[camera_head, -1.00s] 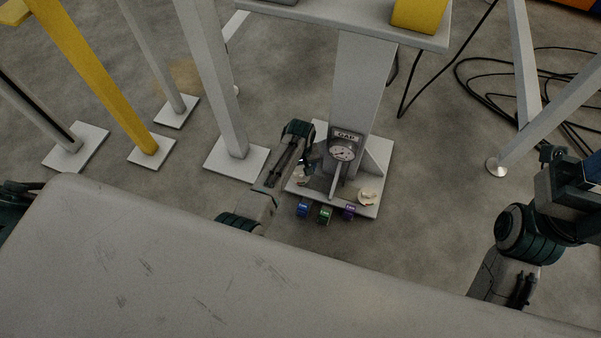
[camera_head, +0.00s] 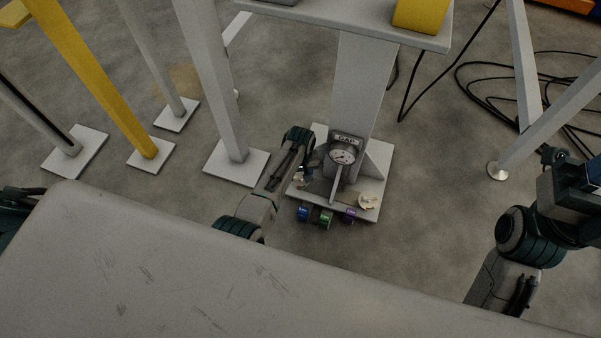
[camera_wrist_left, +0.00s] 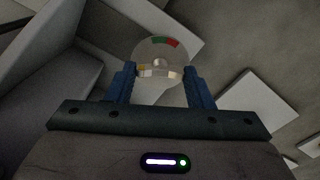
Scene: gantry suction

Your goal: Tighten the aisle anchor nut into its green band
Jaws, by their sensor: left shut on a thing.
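In the left wrist view, the anchor nut (camera_wrist_left: 158,71) is a pale metal piece between my two blue fingers. My left gripper (camera_wrist_left: 160,86) is shut on it. Behind it is a round pale dial (camera_wrist_left: 150,48) with a green band (camera_wrist_left: 158,41) and a red band (camera_wrist_left: 172,43) along its far edge. I cannot tell where the nut's mark stands against the green band. In the head view, my left gripper (camera_head: 302,174) is low at the left side of the column's base plate (camera_head: 322,198), and the nut is hidden there. My right gripper is not in view.
A round gauge (camera_head: 342,155) marked GAP is on the grey column (camera_head: 362,90). A second pale dial (camera_head: 367,201) lies at the plate's right corner. Blue (camera_head: 303,213), green (camera_head: 326,218) and purple (camera_head: 350,214) tags line its front edge. A grey post (camera_head: 215,90) stands left.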

